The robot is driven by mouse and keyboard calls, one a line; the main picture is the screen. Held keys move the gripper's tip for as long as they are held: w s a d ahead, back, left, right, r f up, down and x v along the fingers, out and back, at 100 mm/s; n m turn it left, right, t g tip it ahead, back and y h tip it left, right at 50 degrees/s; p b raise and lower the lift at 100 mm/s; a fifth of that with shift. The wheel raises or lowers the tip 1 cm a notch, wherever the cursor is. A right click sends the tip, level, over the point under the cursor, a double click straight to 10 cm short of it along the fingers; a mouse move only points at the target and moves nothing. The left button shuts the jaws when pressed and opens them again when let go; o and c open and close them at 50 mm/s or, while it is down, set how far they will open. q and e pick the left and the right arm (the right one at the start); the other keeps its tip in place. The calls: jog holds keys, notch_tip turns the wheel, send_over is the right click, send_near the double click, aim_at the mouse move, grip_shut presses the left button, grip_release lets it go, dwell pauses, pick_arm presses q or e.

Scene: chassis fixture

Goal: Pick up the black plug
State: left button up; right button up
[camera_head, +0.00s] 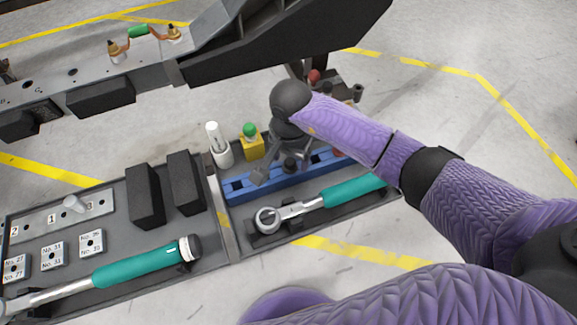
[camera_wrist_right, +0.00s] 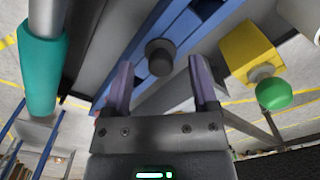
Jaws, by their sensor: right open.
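The black plug (camera_head: 290,164) is a short dark cylinder standing in the blue rack (camera_head: 238,188), in the right half of the tool tray. In the right wrist view the black plug (camera_wrist_right: 160,56) shows just beyond the fingertips, roughly centred between them. My right gripper (camera_head: 282,168) is open and points down over the rack; it also shows in the right wrist view (camera_wrist_right: 160,72) with nothing between its fingers. In the head view the gripper partly covers the rack. I cannot tell the exact height gap. My left gripper is not in view.
A yellow block with a green knob (camera_head: 251,145) and a white cylinder (camera_head: 219,147) stand behind the rack. A teal-handled ratchet (camera_head: 330,197) lies in front. Black blocks (camera_head: 145,196) and a teal-handled wrench (camera_head: 140,264) are at left. A chassis beam (camera_head: 270,45) rises behind.

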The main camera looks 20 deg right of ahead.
jog(key=shift+f, duration=0.4)
jog(key=shift+r, duration=0.15)
jog(key=c, duration=0.4)
grip_shut()
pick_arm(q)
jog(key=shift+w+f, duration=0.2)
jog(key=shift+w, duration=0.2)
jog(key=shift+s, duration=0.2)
